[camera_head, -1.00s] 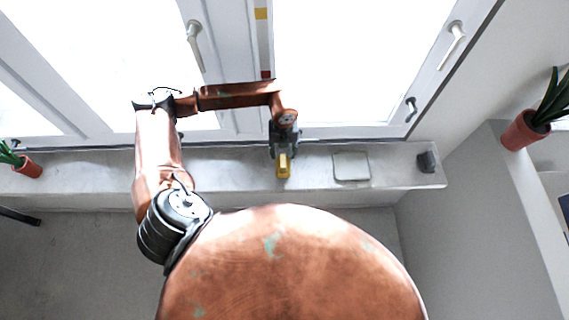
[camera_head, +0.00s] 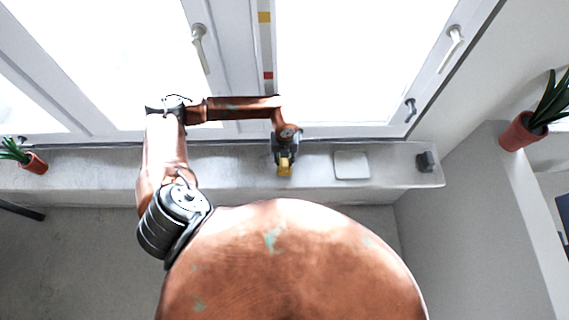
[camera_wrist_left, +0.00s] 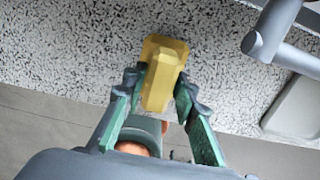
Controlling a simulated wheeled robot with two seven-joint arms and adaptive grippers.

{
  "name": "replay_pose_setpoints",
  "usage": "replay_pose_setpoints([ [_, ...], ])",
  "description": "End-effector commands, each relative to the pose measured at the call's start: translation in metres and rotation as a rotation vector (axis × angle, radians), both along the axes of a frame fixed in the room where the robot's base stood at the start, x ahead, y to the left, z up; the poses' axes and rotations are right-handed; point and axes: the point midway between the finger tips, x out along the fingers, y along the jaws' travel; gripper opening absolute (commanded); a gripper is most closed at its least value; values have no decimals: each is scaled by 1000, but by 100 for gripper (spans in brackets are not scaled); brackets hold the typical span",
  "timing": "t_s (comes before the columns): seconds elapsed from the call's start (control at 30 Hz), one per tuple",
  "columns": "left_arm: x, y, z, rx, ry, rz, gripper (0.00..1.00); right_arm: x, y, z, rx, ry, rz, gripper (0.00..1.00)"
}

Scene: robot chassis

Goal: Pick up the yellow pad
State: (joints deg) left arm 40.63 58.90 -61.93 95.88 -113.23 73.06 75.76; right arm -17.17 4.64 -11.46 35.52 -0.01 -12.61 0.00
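The yellow pad (camera_head: 285,169) is on the grey windowsill, just below my left gripper (camera_head: 285,154) in the head view. In the left wrist view the yellow pad (camera_wrist_left: 160,78) is a block with a wider far end, standing out from the speckled sill. The green fingers of my left gripper (camera_wrist_left: 160,86) are on either side of it, their dark tips close to its sides. I cannot tell if the tips press on it. My right gripper is not in view.
A flat pale square plate (camera_head: 351,165) lies on the windowsill (camera_head: 230,172) to the right, with a small dark block (camera_head: 426,162) beyond it. Potted plants stand at the far left (camera_head: 36,163) and right (camera_head: 520,131). White window frames and handles are behind the sill.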

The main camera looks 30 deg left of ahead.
Motion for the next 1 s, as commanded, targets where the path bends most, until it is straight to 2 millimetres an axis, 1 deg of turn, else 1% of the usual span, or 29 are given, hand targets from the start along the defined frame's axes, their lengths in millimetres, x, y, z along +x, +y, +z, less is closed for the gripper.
replay_pose_setpoints([
  [0.03,0,0,0,0,0,0,21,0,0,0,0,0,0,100],
  [0.33,0,0,0,0,0,0,1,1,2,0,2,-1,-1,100],
  [0.67,0,0,1,0,-1,0,0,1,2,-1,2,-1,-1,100],
  [0.77,1,0,5,-1,-2,0,0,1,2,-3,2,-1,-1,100],
  [0.87,1,0,12,-1,-3,0,0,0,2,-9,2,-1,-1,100],
  [0.97,2,1,28,0,-6,-2,0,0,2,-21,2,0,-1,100],
  [1.0,-6,-1,36,-1,-2,-4,0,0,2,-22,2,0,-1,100],
])
